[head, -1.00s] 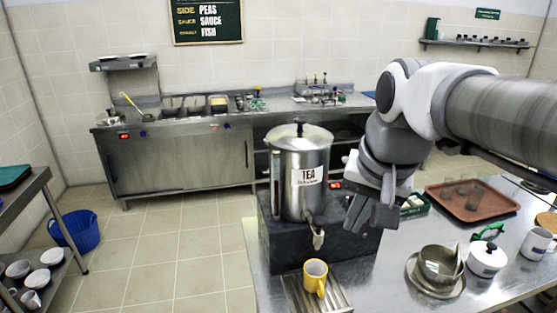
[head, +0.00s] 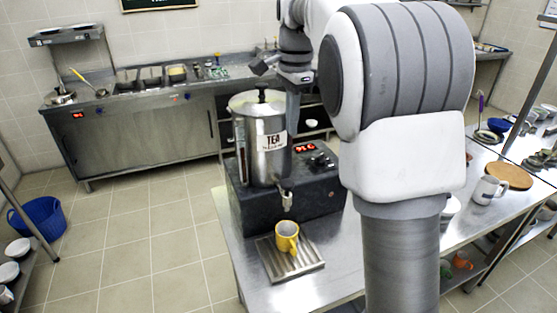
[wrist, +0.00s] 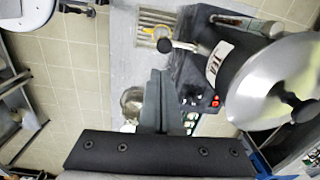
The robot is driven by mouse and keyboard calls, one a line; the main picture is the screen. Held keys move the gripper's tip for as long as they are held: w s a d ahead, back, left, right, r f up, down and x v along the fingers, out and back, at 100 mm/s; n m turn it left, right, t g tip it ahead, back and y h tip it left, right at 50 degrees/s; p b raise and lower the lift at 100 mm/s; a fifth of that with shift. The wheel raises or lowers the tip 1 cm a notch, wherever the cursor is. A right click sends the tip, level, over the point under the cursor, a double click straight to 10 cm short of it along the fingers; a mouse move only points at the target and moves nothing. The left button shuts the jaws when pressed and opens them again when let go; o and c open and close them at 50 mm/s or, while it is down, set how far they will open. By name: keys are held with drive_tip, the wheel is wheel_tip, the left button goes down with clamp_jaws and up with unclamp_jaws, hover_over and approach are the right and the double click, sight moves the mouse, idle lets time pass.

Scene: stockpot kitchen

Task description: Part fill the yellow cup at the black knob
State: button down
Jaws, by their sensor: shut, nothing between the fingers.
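The yellow cup (head: 287,236) stands upright on the ridged drip tray (head: 305,269), below the tap (head: 286,196) of the steel tea urn (head: 265,150). The cup (wrist: 150,32) also shows at the top of the wrist view, beside a round dark knob (wrist: 165,46) on the urn's tap. A black knob (head: 262,93) tops the urn's lid. My gripper (wrist: 155,98) is shut and empty, to the left of the urn in the wrist view. In the head view, my gripper (head: 293,105) is high beside the urn, partly hidden. The inside of the cup is unclear.
The urn sits on a dark base (head: 322,190) with a red display and small control knobs. My arm hides much of the steel table's middle. A white mug (head: 488,190) and a round wooden board (head: 510,175) stand at the right.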

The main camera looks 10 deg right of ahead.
sight(288, 183)
drive_tip(key=shift+w+a+f+m, duration=0.1)
drive_tip(key=shift+w+f+m, duration=0.15)
drive_tip(key=shift+w, duration=0.2)
drive_tip(key=shift+w+f+m, duration=0.2)
drive_tip(key=shift+w+m, duration=0.05)
drive_tip(key=shift+w, duration=0.15)
drive_tip(key=shift+f, duration=0.15)
wheel_tip(288, 183, down, 14)
drive_tip(key=shift+r, duration=0.15)
wheel_tip(288, 183, down, 2)
drive_tip(key=shift+b, duration=0.4)
drive_tip(key=shift+s, duration=0.1)
drive_tip(key=shift+s+g, duration=0.1)
drive_tip(key=shift+g, duration=0.2)
idle(1.5)
